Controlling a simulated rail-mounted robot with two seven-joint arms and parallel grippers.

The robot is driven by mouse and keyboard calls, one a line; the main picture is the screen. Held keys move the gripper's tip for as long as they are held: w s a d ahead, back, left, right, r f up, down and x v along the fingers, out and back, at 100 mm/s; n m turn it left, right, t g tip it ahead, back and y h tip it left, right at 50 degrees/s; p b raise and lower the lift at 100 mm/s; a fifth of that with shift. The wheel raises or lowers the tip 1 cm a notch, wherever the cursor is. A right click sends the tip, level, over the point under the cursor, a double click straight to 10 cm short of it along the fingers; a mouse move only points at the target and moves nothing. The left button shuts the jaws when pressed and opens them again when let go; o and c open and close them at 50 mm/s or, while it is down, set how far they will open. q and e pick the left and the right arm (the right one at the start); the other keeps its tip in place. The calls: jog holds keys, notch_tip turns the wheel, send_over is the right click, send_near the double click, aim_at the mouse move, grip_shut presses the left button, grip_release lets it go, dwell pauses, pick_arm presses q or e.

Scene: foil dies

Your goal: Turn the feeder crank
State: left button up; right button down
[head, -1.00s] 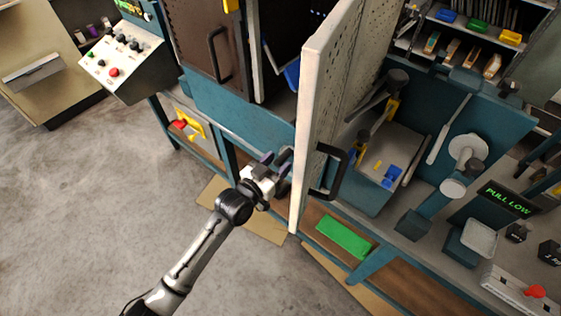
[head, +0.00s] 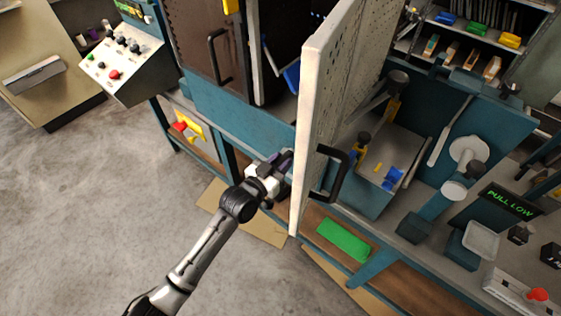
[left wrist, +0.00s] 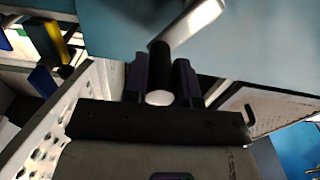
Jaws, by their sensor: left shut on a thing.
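The feeder crank shows in the left wrist view as a dark cylindrical grip (left wrist: 159,62) on a pale metal arm (left wrist: 188,20), in front of a teal housing. My left gripper (left wrist: 160,85) has its purple-tipped fingers on both sides of the grip and is shut on it. In the head view my left gripper (head: 279,166) is beside the teal machine frame, just left of the open white panel; the crank cannot be made out there. My right gripper is not in view.
The open white perforated panel (head: 311,130) with a black handle (head: 328,173) stands close to the right of my gripper. A green block (head: 343,240) lies on the lower shelf. Floor is clear at left.

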pick_arm(q)
grip_shut()
